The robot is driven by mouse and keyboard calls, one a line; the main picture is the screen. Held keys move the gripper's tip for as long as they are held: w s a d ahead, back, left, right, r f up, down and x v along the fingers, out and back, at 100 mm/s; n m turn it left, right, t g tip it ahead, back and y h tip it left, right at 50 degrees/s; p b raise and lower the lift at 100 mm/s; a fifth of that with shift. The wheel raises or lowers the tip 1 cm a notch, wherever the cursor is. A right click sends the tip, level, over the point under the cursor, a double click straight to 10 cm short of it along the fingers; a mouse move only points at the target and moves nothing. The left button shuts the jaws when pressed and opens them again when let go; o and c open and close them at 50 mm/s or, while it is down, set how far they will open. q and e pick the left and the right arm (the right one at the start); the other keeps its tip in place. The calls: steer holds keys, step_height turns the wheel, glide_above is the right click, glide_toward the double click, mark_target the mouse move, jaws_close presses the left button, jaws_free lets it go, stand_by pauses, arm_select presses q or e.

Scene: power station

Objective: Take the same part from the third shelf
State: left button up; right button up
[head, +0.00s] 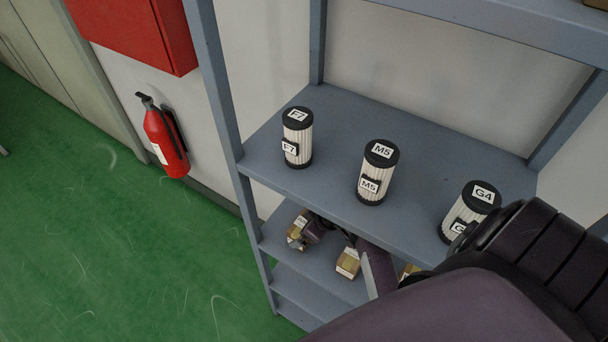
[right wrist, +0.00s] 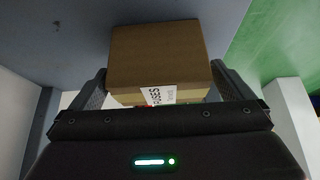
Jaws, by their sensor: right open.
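On the lower shelf level (head: 325,262) stand small cardboard boxes: a left box (head: 297,232), a middle box (head: 348,263) and a right one mostly hidden by my arm. My right gripper (head: 313,228) reaches in at the left box, partly hidden under the shelf above. In the right wrist view a brown box (right wrist: 160,55) with a white label, partly reading "FUSES", sits between the fingers of the right gripper (right wrist: 160,88). The fingers are open, one on each side of it. My left gripper is not in view.
The shelf above (head: 330,180) holds white filter cartridges marked F7 (head: 298,135), M5 (head: 377,170) and G4 (head: 470,207). Rack posts (head: 222,85) frame the shelves. A fire extinguisher (head: 165,140) hangs left. The green floor is clear.

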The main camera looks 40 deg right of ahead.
steer(key=shift+x, duration=1.35)
steer(key=c, duration=1)
steer(key=shift+r, duration=0.1)
